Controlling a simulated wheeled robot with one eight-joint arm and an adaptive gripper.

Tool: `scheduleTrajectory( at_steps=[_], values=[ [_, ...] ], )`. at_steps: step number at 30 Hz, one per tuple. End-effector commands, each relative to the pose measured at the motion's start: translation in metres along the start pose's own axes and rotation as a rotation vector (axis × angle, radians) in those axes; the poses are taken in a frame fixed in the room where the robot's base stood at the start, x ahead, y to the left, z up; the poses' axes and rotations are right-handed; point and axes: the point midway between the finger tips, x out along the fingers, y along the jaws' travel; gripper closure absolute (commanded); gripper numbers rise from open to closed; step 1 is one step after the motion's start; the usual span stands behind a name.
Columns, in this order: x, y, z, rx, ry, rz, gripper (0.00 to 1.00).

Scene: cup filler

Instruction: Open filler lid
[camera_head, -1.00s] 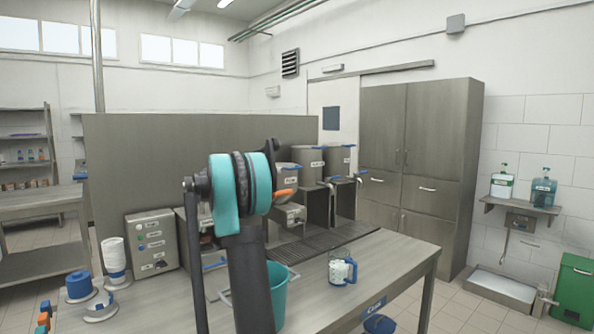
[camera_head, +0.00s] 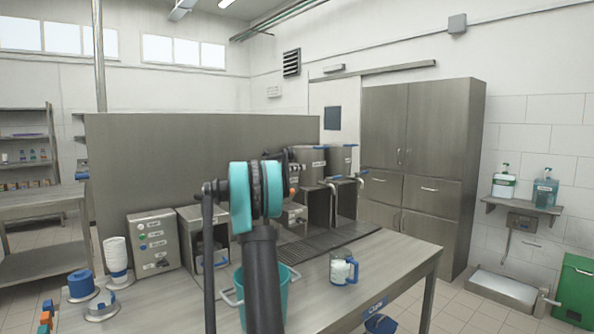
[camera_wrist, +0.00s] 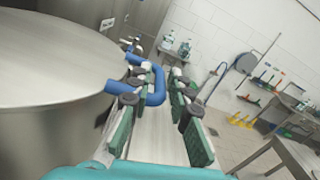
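The filler (camera_wrist: 60,70) is a large steel drum with a flat round lid, filling the left of the wrist view. A blue looped handle (camera_wrist: 156,88) sticks out from its side near the rim. My gripper (camera_wrist: 160,85) is open, its green-padded fingers spread at the handle. The handle shows in the gap between the fingers, partly hidden by the left finger; I cannot tell whether they touch. In the head view, steel filler drums (camera_head: 341,160) with blue-trimmed tops stand at the back of the counter, and my arm hides part of this area and the gripper.
A partition (camera_head: 180,160) stands behind. The counter's right front is clear.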

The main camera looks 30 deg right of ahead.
Motion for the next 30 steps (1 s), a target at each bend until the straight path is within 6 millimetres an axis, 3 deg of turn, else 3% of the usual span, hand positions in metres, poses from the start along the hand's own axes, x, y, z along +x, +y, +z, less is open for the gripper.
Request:
scheduleTrajectory(
  at_steps=[2,7,23,30],
  values=[
    [0.0,0.0,0.0,0.0,0.0,0.0,0.81],
    [0.0,0.0,0.0,0.0,0.0,0.0,1.0],
    [-0.001,0.0,0.003,-0.011,0.0,0.0,1.0],
    [-0.001,-0.002,0.023,-0.1,0.0,0.001,1.0]
  ],
)
